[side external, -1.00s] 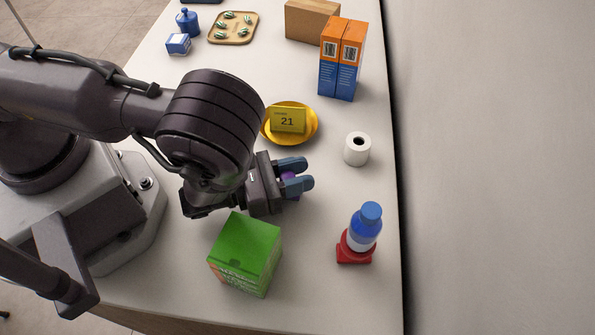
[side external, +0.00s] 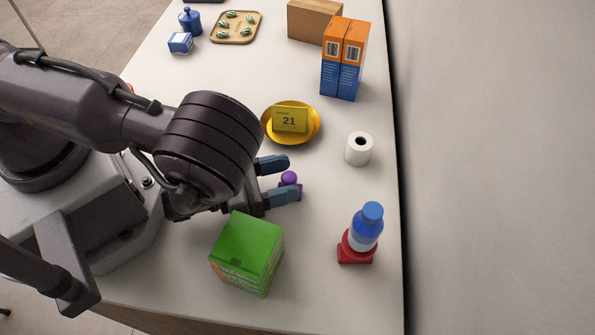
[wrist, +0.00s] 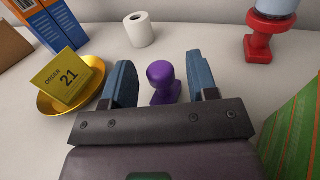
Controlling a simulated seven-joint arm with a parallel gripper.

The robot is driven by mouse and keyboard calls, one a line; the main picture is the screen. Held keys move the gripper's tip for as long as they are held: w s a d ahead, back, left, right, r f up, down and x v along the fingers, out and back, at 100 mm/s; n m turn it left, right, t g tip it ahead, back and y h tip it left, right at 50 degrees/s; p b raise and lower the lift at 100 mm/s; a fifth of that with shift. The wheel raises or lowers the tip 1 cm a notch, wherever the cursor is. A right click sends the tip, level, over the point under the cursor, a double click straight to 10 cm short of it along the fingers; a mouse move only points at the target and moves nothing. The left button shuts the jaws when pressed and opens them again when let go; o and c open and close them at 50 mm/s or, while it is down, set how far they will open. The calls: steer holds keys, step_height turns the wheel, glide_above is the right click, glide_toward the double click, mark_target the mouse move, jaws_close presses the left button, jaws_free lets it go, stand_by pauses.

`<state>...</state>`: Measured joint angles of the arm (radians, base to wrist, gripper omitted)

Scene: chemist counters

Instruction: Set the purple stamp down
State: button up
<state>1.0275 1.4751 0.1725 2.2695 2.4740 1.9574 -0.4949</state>
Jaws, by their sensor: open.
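The purple stamp (wrist: 161,79) stands upright on the counter, its round knob up. In the side external view the stamp (side external: 289,179) shows between and just beyond the fingertips, partly hidden by the near finger. My gripper (side external: 279,179) is open and low over the counter. In the wrist view the blue fingers of my gripper (wrist: 160,78) are apart on either side of the stamp, with a gap on each side.
A green box (side external: 246,252) stands close in front of my gripper. A yellow dish (side external: 293,138) with an order 21 card (side external: 290,119), a white roll (side external: 359,148) and a red stand (side external: 356,249) with a blue-capped bottle (side external: 366,227) are nearby.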

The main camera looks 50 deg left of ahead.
mark_target(283, 176)
step_height(283, 176, up, 7)
steer(key=shift+f, duration=0.1)
steer(key=shift+w+a+r+n+t+y, duration=0.15)
steer(key=shift+w+r+n+t+y, duration=0.15)
steer(key=shift+r, duration=0.05)
steer(key=w+a+r+n+y, duration=0.4)
steer(key=a+r+n+y, duration=0.9)
steer(key=y, duration=0.4)
steer(key=s+a+r+n+g+y, duration=0.35)
steer(key=s+a+n+g, duration=0.25)
steer(key=a+n+g, duration=0.55)
steer(key=s+d+n+g+h, duration=0.1)
steer(key=s+n+g+h, duration=0.5)
steer(key=n, duration=0.4)
steer(key=d+r+n+t+h, duration=0.5)
steer(key=d+r+t+h, duration=0.1)
steer(key=r+h, duration=0.1)
steer(key=shift+s+d+r+h, duration=0.3)
steer(key=shift+s+r+h, duration=0.1)
steer(key=shift+h, duration=0.25)
